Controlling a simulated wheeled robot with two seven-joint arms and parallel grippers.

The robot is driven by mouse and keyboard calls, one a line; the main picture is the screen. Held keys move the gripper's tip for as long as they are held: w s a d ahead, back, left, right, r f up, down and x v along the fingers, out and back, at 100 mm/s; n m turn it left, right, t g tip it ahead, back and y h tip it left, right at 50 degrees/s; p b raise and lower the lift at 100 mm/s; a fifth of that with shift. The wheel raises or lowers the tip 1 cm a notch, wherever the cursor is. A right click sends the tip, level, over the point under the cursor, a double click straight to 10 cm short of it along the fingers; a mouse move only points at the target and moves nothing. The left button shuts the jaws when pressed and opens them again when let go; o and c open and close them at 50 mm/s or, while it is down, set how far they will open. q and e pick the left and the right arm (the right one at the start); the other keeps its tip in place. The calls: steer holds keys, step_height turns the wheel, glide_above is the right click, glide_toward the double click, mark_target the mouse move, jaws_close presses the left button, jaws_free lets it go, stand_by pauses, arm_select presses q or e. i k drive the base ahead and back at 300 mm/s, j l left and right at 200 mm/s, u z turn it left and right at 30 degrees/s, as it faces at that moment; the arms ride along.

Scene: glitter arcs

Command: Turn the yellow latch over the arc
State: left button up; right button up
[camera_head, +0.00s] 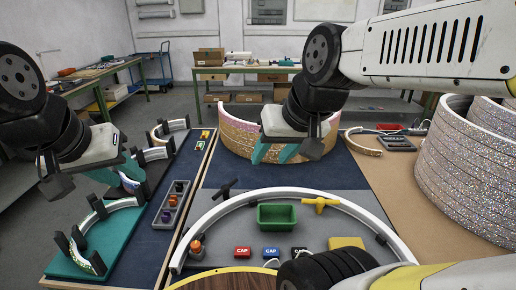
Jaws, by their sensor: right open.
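The yellow latch (320,203) sits at the upper right of the large white arc (243,200) on the grey board, its bar lying roughly across the picture. It touches or overlaps the arc's inner edge; I cannot tell exactly. A black latch (225,188) stands at the arc's upper left. My right gripper (278,153) is open and empty, with teal fingers, above and beyond the arc, up and left of the yellow latch.
A green tray (277,217), red cap block (242,252), blue cap block (271,253) and yellow block (346,243) lie inside the arc. A glittery curved band (239,140) stands behind. Glitter rings (465,160) stand right. A grey tray (171,206) with knobs lies left.

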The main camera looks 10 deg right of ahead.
mark_target(320, 202)
steer(key=k+l+z, duration=0.1)
steer(key=z, duration=0.4)
steer(key=l+z, duration=0.3)
steer(key=z, duration=0.15)
